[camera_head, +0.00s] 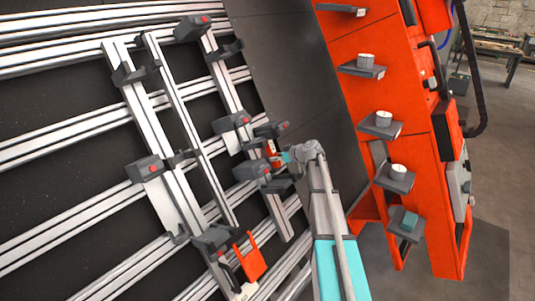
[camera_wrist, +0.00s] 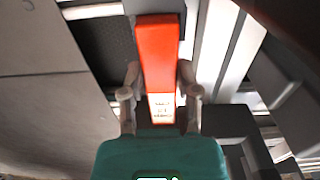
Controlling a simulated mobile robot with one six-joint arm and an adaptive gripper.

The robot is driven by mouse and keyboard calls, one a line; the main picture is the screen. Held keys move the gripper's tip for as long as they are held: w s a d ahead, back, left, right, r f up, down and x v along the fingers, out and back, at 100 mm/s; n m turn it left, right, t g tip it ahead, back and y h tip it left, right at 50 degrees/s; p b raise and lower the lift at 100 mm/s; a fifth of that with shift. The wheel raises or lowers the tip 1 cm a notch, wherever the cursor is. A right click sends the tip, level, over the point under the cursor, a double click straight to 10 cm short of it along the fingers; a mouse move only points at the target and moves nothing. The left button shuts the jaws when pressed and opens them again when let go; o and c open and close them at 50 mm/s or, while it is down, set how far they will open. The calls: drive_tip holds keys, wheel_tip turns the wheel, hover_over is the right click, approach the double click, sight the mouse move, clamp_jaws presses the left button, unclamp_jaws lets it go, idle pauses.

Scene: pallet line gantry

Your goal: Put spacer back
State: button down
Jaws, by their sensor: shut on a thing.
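My gripper (camera_wrist: 160,92) is shut on an orange bar with a white printed label, which I take to be the spacer (camera_wrist: 158,50). One finger lies along each side of the bar, near its labelled end. In the head view my gripper (camera_head: 279,157) is at the right side of the rail frame, among dark clamps. The orange spacer (camera_head: 271,147) shows there only as a small patch at the fingertips. The frame and my gripper hide the rest, and I cannot tell whether its far end touches the frame.
Dark clamps with red buttons (camera_head: 232,122) (camera_head: 252,170) crowd close around my gripper. Silver rails (camera_head: 60,235) fill the left. An orange bracket (camera_head: 252,258) is at the lower frame. The orange rack (camera_head: 360,95) at right has small shelves with silver cylinders (camera_head: 383,118) and a teal block (camera_head: 410,221).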

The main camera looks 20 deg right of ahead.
drive_tip(key=p+v, duration=0.4)
drive_tip(key=v, duration=0.4)
drive_tip(key=shift+s+d+r, duration=0.15)
drive_tip(key=shift+s+r, duration=0.05)
drive_tip(key=shift+s, duration=0.05)
idle(0.6)
drive_tip(key=shift+s, duration=0.15)
idle(0.4)
